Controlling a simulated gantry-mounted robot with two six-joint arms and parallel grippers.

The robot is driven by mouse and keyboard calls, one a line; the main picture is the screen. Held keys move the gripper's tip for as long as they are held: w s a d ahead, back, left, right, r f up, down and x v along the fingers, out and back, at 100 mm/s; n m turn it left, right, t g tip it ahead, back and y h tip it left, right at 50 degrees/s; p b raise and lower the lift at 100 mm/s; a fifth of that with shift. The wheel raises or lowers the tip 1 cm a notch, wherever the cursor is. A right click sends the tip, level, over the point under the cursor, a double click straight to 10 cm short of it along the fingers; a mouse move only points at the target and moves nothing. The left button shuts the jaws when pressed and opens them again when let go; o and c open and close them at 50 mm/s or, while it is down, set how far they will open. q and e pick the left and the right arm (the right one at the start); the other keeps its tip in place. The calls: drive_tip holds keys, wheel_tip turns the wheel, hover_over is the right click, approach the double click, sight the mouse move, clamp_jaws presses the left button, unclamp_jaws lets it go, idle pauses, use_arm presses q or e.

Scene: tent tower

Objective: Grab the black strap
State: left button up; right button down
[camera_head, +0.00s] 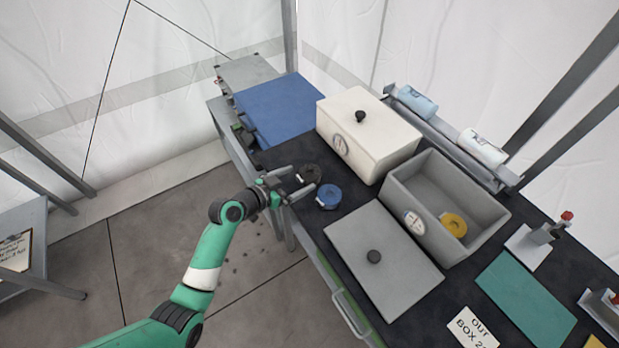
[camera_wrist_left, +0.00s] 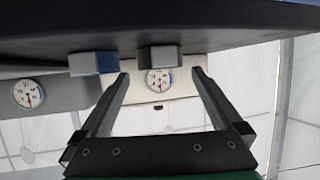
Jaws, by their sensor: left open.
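The black strap (camera_head: 311,173) is a small dark coil on the dark table top, near its left edge. My left gripper (camera_head: 299,178) is open at the table edge, with its fingers pointing at the black strap. In the left wrist view, which is upside down, a dark grey block-like shape that looks like the black strap (camera_wrist_left: 159,58) lies ahead, between the lines of the two open fingers (camera_wrist_left: 160,75). I cannot tell whether the fingertips touch it. A blue strap coil (camera_head: 328,196) lies beside it, also in the left wrist view (camera_wrist_left: 93,63). My right gripper is not in view.
Behind the straps stands a lidded white box (camera_head: 340,110). An open grey box (camera_head: 400,185) holds a yellow coil (camera_head: 454,224). A grey lid (camera_head: 350,235) lies in front. A blue case (camera_head: 280,108) is at the far left. Bare floor lies left of the table.

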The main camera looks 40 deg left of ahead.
sight(307, 174)
use_arm(q)
drive_tip(key=b+x, duration=0.2)
drive_tip(key=x, duration=0.3)
drive_tip(key=shift+w+f, duration=0.1)
drive_tip(key=shift+w, duration=0.3)
drive_tip(key=c, duration=1.2)
drive_tip(key=shift+r+p, duration=0.3)
drive_tip(key=shift+r, duration=0.35)
drive_tip(key=shift+c, duration=0.2)
wheel_tip(307, 174, up, 3)
drive_tip(key=shift+s+d+p, duration=0.15)
drive_tip(key=shift+p, duration=0.7)
drive_tip(key=s+d+r+p, duration=0.6)
drive_tip(key=s+d+r, duration=0.2)
drive_tip(key=s+d, duration=0.1)
drive_tip(key=shift+d+r+p, duration=0.3)
drive_tip(key=shift+d+r, duration=0.1)
drive_tip(key=shift+d, duration=0.2)
